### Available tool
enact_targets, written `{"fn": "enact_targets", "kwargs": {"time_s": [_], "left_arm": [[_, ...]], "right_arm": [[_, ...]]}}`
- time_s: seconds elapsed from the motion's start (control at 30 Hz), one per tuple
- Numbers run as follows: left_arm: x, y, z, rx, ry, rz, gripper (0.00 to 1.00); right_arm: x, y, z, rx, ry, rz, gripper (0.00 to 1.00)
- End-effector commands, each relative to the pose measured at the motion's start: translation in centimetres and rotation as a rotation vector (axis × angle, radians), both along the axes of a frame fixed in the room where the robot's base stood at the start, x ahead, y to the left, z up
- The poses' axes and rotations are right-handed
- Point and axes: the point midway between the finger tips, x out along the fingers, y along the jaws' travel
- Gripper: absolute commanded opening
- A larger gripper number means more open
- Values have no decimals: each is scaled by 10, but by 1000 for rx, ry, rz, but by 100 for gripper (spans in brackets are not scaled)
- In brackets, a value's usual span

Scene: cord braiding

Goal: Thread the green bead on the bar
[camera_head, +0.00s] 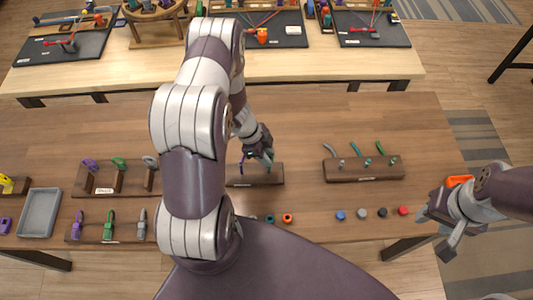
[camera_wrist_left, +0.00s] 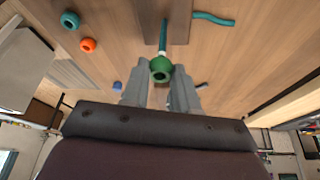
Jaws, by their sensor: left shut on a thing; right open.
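My left gripper (camera_head: 264,158) is above the small dark wooden block (camera_head: 250,181) in the middle of the table. In the left wrist view its two fingers (camera_wrist_left: 160,82) are shut on the green bead (camera_wrist_left: 161,66). A teal bar (camera_wrist_left: 163,36) with a pale end stands out from the wooden block (camera_wrist_left: 180,12), and its end shows right beside the bead. I cannot tell whether the bar has entered the hole. In the head view the bead is hidden by the gripper. My right gripper (camera_head: 447,228) is open and empty off the table's right end.
Teal (camera_wrist_left: 70,20) and orange (camera_wrist_left: 88,45) beads lie loose near the block. A rack (camera_head: 363,172) with several short cords stands to the right. Several small coloured beads (camera_head: 372,213) lie in front of it. A grey tray (camera_head: 40,213) is at the far left.

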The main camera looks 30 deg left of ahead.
Motion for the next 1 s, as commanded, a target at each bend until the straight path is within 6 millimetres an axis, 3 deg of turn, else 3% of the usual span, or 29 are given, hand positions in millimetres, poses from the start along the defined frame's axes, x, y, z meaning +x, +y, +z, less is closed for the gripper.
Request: {"fn": "enact_targets", "kwargs": {"time_s": [1.0], "left_arm": [[0, 0, -12, 0, 0, 1, 0]], "right_arm": [[0, 0, -8, 0, 0, 0, 43]]}}
